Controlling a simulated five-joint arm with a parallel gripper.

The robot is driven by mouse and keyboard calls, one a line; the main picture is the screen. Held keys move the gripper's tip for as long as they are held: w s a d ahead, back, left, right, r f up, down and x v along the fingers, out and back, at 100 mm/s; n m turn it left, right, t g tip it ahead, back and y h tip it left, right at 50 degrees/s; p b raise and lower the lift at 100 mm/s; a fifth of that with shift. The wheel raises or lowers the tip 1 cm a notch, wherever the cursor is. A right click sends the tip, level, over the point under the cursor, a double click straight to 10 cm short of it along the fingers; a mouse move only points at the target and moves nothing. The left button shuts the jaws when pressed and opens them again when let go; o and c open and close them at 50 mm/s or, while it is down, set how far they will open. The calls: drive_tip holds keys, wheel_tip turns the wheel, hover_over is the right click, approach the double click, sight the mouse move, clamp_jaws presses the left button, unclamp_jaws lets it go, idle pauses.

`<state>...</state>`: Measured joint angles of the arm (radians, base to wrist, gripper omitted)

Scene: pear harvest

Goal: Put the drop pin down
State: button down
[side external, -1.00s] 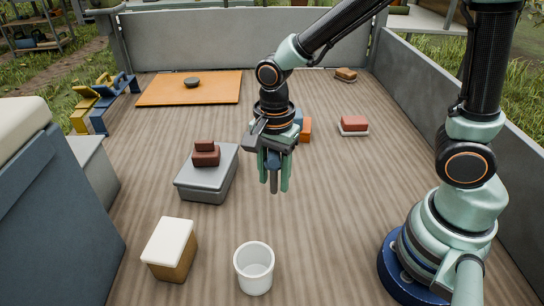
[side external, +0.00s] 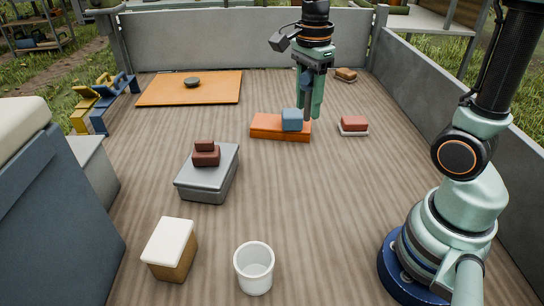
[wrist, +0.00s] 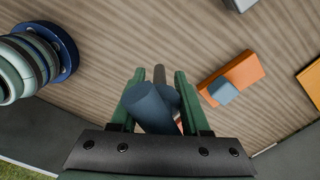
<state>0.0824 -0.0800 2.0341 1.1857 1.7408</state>
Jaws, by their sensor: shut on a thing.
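The drop pin has a dark blue body (wrist: 150,105) and a grey shank (wrist: 159,74). My gripper (wrist: 158,78) is shut on it, with a green finger on either side in the wrist view. In the side external view my gripper (side external: 311,112) hangs fingers down at the far middle of the bed, and the pin's grey shank (side external: 307,106) points down between the fingers. It overlaps the right end of an orange block in that view. In the wrist view the block lies to the right of the fingers. The pin appears to be held above the floor.
The orange block (side external: 268,127) bears a blue cube (side external: 292,120). A red block on a white base (side external: 353,124) is to the right. An orange mat (side external: 160,88), a grey box (side external: 205,178), a white cup (side external: 254,268) and a white-topped brown box (side external: 170,245) stand apart. Floor between is clear.

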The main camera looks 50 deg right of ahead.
drive_tip(key=s+d+m, duration=0.4)
drive_tip(key=s+d, duration=0.1)
drive_tip(key=d, duration=0.4)
drive_tip(key=s+d+m, duration=0.4)
drive_tip(key=d, duration=0.5)
drive_tip(key=s+d+m, duration=0.4)
drive_tip(key=s+d, duration=0.1)
drive_tip(key=d, duration=0.4)
wheel_tip(320, 180, down, 20)
drive_tip(key=shift+w+a+r, duration=0.1)
drive_tip(key=shift+a, duration=0.05)
drive_tip(key=shift+f, duration=0.2)
drive_tip(key=shift+c, duration=1.9)
unclamp_jaws()
